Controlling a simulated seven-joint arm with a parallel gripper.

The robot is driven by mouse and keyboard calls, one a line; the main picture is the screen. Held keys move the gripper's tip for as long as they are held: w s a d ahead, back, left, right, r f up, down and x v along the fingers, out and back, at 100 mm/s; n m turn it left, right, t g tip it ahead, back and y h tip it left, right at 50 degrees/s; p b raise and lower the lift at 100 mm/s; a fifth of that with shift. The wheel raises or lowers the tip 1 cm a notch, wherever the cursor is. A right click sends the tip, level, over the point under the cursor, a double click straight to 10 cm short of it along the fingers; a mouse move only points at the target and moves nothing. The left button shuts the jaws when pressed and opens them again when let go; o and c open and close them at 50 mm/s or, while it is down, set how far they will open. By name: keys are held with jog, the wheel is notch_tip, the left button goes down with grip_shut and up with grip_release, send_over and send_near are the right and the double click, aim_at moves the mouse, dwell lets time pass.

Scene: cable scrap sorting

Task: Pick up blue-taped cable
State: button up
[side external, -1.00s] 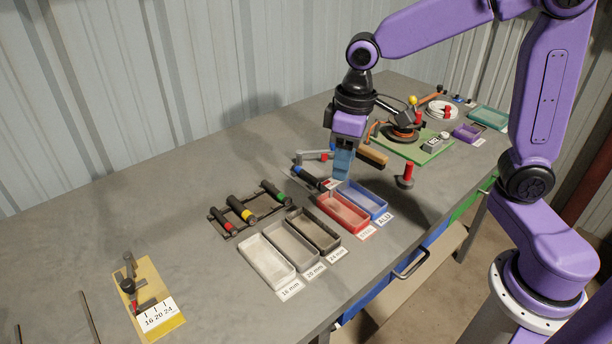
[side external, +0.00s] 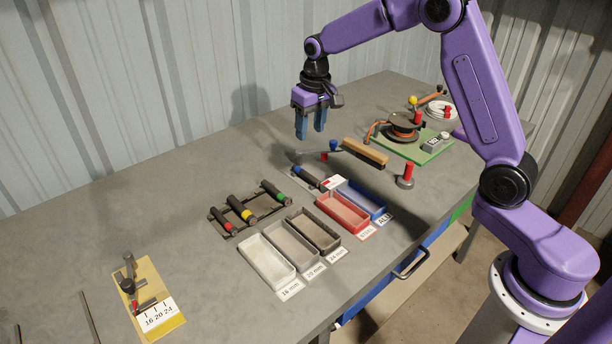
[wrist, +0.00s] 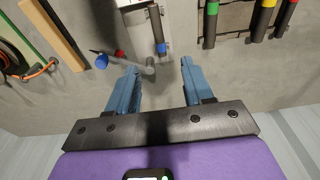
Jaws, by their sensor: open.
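The blue-taped cable (side external: 311,179) is a short dark piece with a blue band near one end. It lies on a light plate behind the red tray. In the wrist view the cable (wrist: 157,22) is upright in the picture at top centre, its blue band towards me. My gripper (side external: 310,134) is open and empty, above the bench and behind the cable, apart from it. In the wrist view the two blue fingers of my gripper (wrist: 158,68) are spread, with the cable beyond them.
A grey lever with blue and red knobs (side external: 333,146) stands close below my gripper. A rack (side external: 240,213) holds red-, yellow- and green-banded cables. Labelled trays, including the red tray (side external: 365,224), line the front. A wooden-backed brush (side external: 365,152) lies right. The back left bench is clear.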

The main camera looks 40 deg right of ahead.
aim_at(306, 173)
jog(key=f, duration=0.5)
jog(key=w+f, duration=0.1)
jog(key=f, duration=0.8)
jog(key=shift+w+d+f, duration=0.15)
jog(key=shift+w+f, duration=0.15)
jog(key=shift+w, duration=0.05)
grip_shut()
